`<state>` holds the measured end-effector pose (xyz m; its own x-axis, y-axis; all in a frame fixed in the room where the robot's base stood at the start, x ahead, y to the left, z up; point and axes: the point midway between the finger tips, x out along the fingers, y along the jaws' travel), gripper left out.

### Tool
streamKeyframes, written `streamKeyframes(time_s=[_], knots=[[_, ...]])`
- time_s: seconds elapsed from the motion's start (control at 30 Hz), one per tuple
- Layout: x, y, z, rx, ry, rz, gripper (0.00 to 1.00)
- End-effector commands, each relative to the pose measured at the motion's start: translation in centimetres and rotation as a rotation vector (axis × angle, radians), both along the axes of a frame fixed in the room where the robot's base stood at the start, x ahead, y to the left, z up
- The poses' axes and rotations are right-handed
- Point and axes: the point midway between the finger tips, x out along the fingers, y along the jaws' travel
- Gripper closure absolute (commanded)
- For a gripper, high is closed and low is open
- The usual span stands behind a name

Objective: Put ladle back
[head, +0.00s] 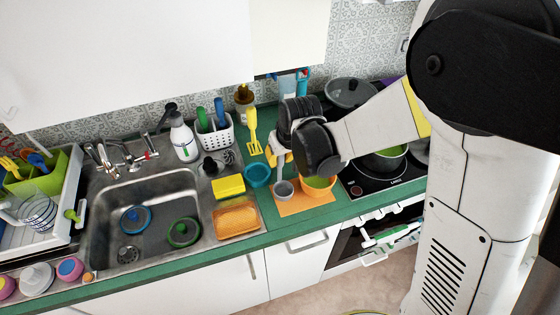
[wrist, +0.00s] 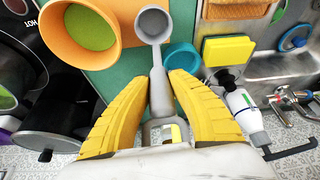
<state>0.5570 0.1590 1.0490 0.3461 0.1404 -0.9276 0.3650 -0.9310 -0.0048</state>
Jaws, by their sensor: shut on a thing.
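A grey ladle (wrist: 157,60) is held in my gripper (wrist: 156,85), its handle between the two yellow fingers. The fingers are shut on the handle. The ladle's round bowl (wrist: 153,25) points away from the wrist. In the head view the ladle bowl (head: 284,188) shows above or on the orange mat, just left of an orange bowl; I cannot tell whether it touches. My gripper (head: 279,160) is over the counter between the sink and the stove, partly hidden by my dark wrist.
The orange bowl (head: 318,186) with green inside stands near the ladle on the orange mat (head: 296,208). A teal bowl (head: 257,175), yellow sponge (head: 229,186) and yellow spatula (head: 252,135) are to the left. A white utensil basket (head: 214,136) stands behind the sink. Pots stand on the stove (head: 362,186).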

Motion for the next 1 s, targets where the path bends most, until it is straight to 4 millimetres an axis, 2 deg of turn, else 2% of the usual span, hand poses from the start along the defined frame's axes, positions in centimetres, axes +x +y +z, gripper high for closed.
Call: streamKeyframes(time_s=[0.03,0.37,0.4,0.47,0.8,0.87,1.0], knots=[[0.0,0.0,-0.6,0.000,0.000,0.000,1.00],[0.0,0.0,-0.8,0.000,0.000,0.000,1.00],[0.0,0.0,-0.9,0.000,0.000,0.000,0.74],[0.0,0.0,-0.8,0.000,0.000,0.000,0.58],[0.0,0.0,-0.5,0.000,0.000,0.000,0.58],[-0.1,0.0,0.0,0.000,0.000,0.000,0.58],[-1.0,-0.4,2.4,0.000,0.000,0.000,0.58]])
